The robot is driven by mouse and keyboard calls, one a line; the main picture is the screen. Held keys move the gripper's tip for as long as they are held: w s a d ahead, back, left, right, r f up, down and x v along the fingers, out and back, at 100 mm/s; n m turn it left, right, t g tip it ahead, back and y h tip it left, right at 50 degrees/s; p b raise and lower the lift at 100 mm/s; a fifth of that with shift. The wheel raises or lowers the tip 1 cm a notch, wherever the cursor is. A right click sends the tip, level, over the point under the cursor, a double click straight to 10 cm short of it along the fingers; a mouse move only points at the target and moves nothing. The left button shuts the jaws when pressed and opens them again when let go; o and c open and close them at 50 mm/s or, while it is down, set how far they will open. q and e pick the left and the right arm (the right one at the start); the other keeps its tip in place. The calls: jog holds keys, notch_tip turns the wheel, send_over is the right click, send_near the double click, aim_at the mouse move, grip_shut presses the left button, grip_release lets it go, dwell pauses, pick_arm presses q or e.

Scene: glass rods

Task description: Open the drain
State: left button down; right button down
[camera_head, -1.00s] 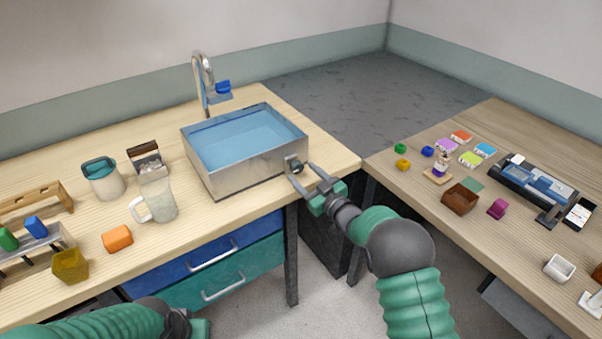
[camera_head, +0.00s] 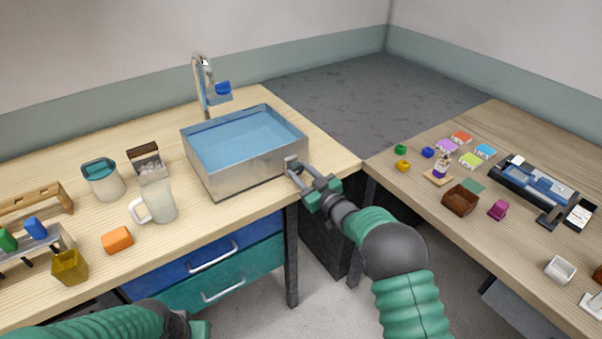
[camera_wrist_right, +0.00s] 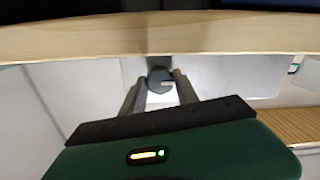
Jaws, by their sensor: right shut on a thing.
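The metal sink (camera_head: 240,178) stands on the wooden counter and holds blue water. A small dark drain knob (camera_wrist_right: 160,78) sits at the lower front right corner of the sink. My right gripper (camera_head: 297,167) reaches it from the lower right and is shut on the knob, with one finger on each side in the right wrist view (camera_wrist_right: 160,92). In the head view the fingers mostly hide the knob. Part of my left gripper (camera_head: 200,328) shows at the bottom left edge, and its fingers are not clearly visible.
A faucet (camera_head: 205,85) stands behind the sink. A glass mug (camera_head: 160,203), a teal-lidded jar (camera_head: 102,180) and an orange block (camera_head: 117,240) are left of it. The right table (camera_head: 420,205) holds several small items.

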jog(key=shift+f, duration=0.1)
jog(key=n+b, duration=0.3)
jog(key=n, duration=0.1)
jog(key=shift+f, duration=0.2)
jog(key=n+b, duration=0.4)
jog(key=n, duration=0.1)
jog(key=shift+f+b, duration=0.1)
jog(key=shift+b, duration=0.25)
jog(key=n+b, duration=0.4)
jog(key=n, duration=0.1)
jog(key=shift+f, duration=0.15)
jog(key=shift+s+a+n+b, duration=0.1)
jog(key=shift+n+b, duration=1.75)
jog(key=shift+n, duration=0.15)
jog(key=c, duration=1.4)
grip_release()
jog(key=o, duration=0.5)
jog(key=shift+r, duration=0.2)
